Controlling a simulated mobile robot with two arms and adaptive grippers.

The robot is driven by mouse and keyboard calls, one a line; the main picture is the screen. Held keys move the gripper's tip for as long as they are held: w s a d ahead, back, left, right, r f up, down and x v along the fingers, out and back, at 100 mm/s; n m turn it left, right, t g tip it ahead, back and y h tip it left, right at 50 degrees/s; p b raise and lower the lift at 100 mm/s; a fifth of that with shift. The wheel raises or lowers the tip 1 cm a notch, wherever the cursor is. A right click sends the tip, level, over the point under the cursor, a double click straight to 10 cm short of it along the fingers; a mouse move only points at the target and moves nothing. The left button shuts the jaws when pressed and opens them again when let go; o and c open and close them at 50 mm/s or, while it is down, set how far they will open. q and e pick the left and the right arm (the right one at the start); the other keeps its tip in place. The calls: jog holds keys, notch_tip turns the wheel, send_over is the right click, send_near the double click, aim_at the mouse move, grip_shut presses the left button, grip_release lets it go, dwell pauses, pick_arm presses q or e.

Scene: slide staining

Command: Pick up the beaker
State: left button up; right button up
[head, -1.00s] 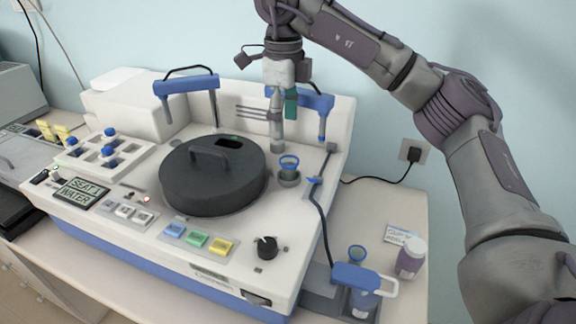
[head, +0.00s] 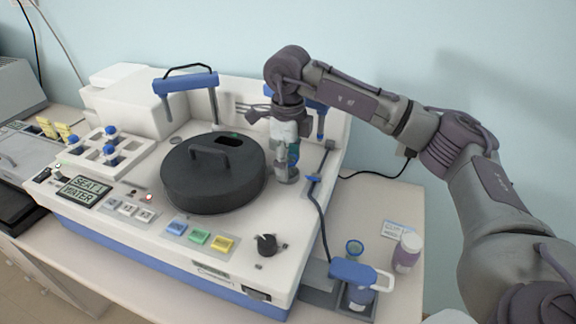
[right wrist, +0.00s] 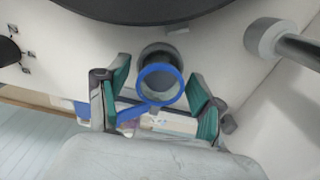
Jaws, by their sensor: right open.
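The beaker with a blue rim (right wrist: 160,68) shows in the right wrist view, seen from above, beside the dark round lid. It sits in or over a grey round holder on the white machine. My right gripper (right wrist: 158,92) is open, with a green-padded finger on each side of the beaker; I cannot tell whether either touches it. In the head view my right gripper (head: 288,157) points down at this spot and mostly hides the beaker. My left gripper is not in view.
The black lid (head: 212,178) stands just left of my right gripper. The wall is close behind the machine.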

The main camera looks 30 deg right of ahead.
jog(key=c, duration=1)
jog(key=shift+r, duration=0.1)
jog(key=shift+c, duration=0.2)
